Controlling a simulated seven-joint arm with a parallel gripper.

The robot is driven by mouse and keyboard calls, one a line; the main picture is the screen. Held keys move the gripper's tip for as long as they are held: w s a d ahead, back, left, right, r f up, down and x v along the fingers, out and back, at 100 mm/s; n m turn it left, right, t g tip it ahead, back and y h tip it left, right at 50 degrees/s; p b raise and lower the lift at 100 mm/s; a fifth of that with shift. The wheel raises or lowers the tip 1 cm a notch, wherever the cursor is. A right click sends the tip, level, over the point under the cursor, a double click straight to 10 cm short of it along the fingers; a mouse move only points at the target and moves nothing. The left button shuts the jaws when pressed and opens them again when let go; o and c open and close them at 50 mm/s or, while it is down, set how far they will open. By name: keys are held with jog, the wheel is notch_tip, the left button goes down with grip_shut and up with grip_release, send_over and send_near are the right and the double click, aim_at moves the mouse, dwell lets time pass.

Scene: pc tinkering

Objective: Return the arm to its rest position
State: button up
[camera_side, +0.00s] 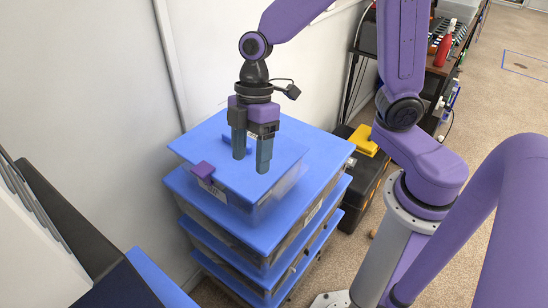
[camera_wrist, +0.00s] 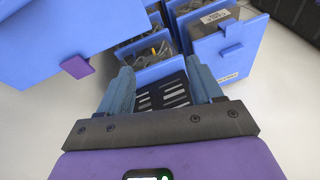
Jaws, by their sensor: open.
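My gripper (camera_side: 251,164) points downward above the blue lid (camera_side: 240,150) of the top bin in the side view. Its two blue-grey fingers are apart, with nothing seen between them there. In the wrist view the fingers of my gripper (camera_wrist: 158,72) are also spread. A dark slotted surface (camera_wrist: 162,94) shows beyond the gap, and I cannot tell what it belongs to. A purple tab (camera_side: 203,170) sits at the front left edge of the top bin. A purple tab (camera_wrist: 76,66) also shows on a blue surface in the wrist view.
Blue-lidded bins (camera_side: 235,240) stand stacked under my gripper, close to the white wall (camera_side: 110,70). A shelf holds a red bottle (camera_side: 443,47). Blue containers with cables (camera_wrist: 150,50) show in the wrist view.

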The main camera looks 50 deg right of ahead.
jog(key=s+d+r+m+t+h, duration=0.1)
jog(key=s+d+r+m+h, duration=0.1)
jog(key=s+d, duration=0.9)
jog(key=shift+s+d+m+t+h, duration=0.25)
jog(key=shift+s+m+h, duration=0.35)
jog(key=shift+s, duration=1.45)
jog(key=shift+a, duration=0.1)
dwell(0.5)
